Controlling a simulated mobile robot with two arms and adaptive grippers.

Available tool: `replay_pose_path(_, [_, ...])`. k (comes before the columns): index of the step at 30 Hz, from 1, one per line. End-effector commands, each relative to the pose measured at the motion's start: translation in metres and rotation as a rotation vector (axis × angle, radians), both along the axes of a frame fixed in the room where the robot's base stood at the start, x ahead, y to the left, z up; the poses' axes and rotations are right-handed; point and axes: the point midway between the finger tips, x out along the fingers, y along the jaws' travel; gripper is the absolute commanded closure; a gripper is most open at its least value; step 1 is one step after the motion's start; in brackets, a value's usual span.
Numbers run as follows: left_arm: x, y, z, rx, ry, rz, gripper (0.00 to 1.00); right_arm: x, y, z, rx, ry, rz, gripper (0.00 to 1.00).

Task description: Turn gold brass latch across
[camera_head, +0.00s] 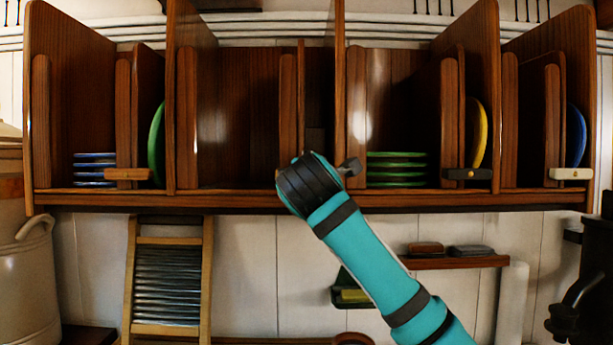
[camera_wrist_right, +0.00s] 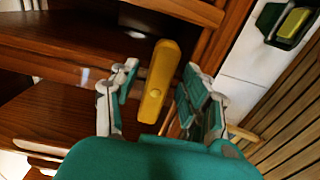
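The gold brass latch (camera_wrist_right: 157,82) shows in the right wrist view as a long yellow bar with rounded ends and a small pivot near its middle. Its long side runs roughly crosswise to the wooden shelf edge. My right gripper (camera_wrist_right: 160,78) is open, with one finger on each side of the latch and a visible gap to both. In the head view my right arm reaches up to the rack's middle; its wrist hides the latch, and only a small grey part of the gripper (camera_head: 350,167) shows. My left gripper is not in view.
The wooden rack (camera_head: 330,199) has upright dividers. A brown latch (camera_head: 127,174), black latch (camera_head: 468,174) and white latch (camera_head: 571,174) lie level along its front edge. Green plates (camera_head: 396,169) are stacked right of my wrist. A small shelf (camera_head: 455,262) hangs below.

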Motion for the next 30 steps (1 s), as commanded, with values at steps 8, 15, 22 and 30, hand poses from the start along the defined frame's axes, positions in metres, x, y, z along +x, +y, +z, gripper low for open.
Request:
replay_pose_path(8, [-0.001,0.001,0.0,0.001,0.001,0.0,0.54,-0.005,0.0,0.001,-0.001,-0.003,0.001,0.54])
replay_pose_path(15, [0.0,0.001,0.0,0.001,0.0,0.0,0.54,-0.045,0.0,0.002,0.0,-0.006,0.003,0.54])
replay_pose_path(22, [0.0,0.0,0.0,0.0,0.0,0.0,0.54,-0.093,0.0,0.001,0.0,-0.004,0.003,0.54])
replay_pose_path(30, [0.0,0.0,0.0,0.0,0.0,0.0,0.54,-0.119,0.0,0.0,0.0,-0.001,0.0,0.54])
